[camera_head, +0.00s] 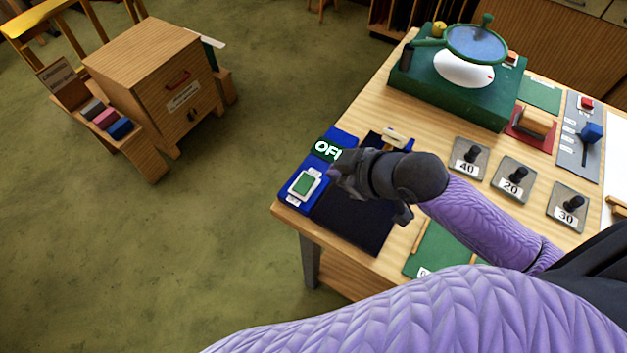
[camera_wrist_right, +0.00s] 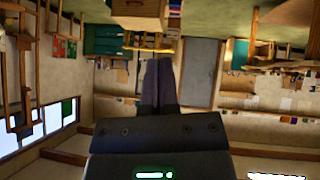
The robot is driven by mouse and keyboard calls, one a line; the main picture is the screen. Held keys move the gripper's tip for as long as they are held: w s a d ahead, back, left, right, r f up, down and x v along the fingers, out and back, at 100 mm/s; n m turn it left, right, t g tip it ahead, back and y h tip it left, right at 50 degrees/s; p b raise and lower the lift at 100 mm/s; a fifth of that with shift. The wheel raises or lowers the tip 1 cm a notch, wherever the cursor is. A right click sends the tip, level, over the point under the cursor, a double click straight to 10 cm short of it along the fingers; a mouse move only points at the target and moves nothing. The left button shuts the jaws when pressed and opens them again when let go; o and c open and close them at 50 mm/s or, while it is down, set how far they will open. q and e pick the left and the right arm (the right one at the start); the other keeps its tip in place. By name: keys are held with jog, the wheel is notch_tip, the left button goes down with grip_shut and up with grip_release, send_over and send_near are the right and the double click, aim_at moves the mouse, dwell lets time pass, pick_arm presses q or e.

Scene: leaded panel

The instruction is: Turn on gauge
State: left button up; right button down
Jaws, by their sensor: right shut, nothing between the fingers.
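The gauge is a blue unit (camera_head: 294,194) at the table's left corner. Its dark display (camera_head: 327,150) reads "OF", with the rest covered by my right gripper. A green button (camera_head: 304,184) in a pale frame sits on its near part. My right gripper (camera_head: 336,184) is shut and empty, just right of the button; I cannot tell whether it touches the gauge. In the right wrist view, the shut fingers (camera_wrist_right: 159,82) point out into the room, and the gauge cannot be made out. My left gripper is not in view.
A dark mat (camera_head: 352,222) lies under my right gripper. Posts marked 40 (camera_head: 468,158), 20 (camera_head: 513,180) and 30 (camera_head: 568,207) stand to the right. A green box (camera_head: 460,85) with a lens stands at the back. A wooden cabinet (camera_head: 150,75) stands on the floor at left.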

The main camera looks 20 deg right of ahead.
jog(key=b, duration=0.3)
send_over(301, 176)
jog(key=s, duration=0.3)
jog(key=f, duration=0.7)
jog(key=shift+w+d, duration=0.1)
jog(key=shift+d, duration=0.15)
jog(key=shift+w+d+f+b, duration=0.1)
jog(key=shift+f+b, duration=0.15)
jog(key=shift+f, duration=0.4)
jog(key=shift+w+d+f+b, duration=0.1)
jog(key=shift+f+b, duration=0.1)
jog(key=shift+f, duration=0.4)
jog(key=shift+d+f, duration=0.15)
jog(key=shift+f, duration=0.4)
